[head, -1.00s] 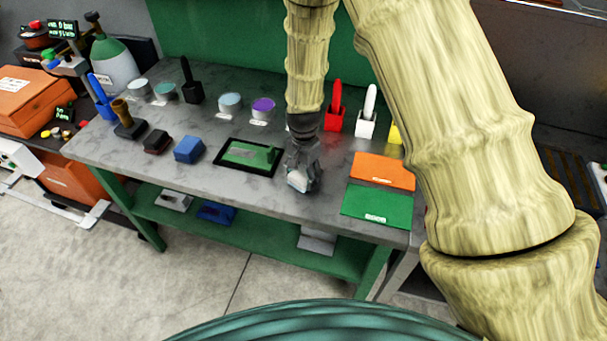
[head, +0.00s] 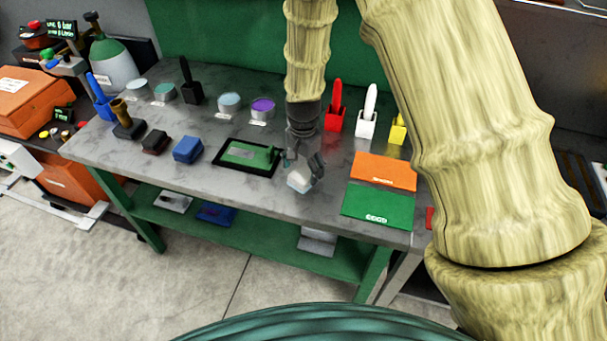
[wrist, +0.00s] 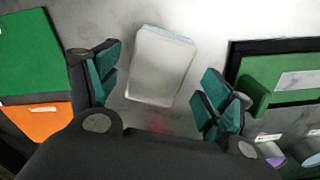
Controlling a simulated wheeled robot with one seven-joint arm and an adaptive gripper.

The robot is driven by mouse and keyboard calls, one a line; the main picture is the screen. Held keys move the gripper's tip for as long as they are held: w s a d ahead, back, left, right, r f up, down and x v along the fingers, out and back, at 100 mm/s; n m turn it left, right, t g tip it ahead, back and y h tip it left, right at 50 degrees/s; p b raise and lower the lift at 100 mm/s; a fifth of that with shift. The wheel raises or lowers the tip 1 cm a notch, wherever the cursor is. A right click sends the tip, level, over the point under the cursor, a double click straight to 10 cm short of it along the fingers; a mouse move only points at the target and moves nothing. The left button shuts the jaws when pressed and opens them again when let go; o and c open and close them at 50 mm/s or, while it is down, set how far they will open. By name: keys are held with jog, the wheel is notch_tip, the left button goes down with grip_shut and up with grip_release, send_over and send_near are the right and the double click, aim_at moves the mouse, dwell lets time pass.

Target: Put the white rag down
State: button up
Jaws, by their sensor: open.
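The white rag (head: 301,179) is a small pale block with a bluish edge, lying on the grey bench top near its front edge. It also shows in the wrist view (wrist: 160,66), flat on the bench beyond my fingertips. My gripper (head: 303,160) is just above and behind the rag in the head view. In the wrist view my gripper (wrist: 160,85) has its two teal-padded fingers spread wide, with clear space between each finger and the rag. Nothing is held.
A black-framed tray with a green block (head: 246,155) lies left of the rag. Orange (head: 384,171) and green (head: 378,204) panels lie to the right. Red (head: 336,107) and white (head: 368,111) holders stand behind. The bench front edge is close to the rag.

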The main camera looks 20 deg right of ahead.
aim_at(303, 172)
notch_tip(303, 172, up, 9)
jog(key=b, duration=0.2)
jog(key=shift+b, duration=0.3)
jog(key=shift+r, duration=0.1)
dwell(0.4)
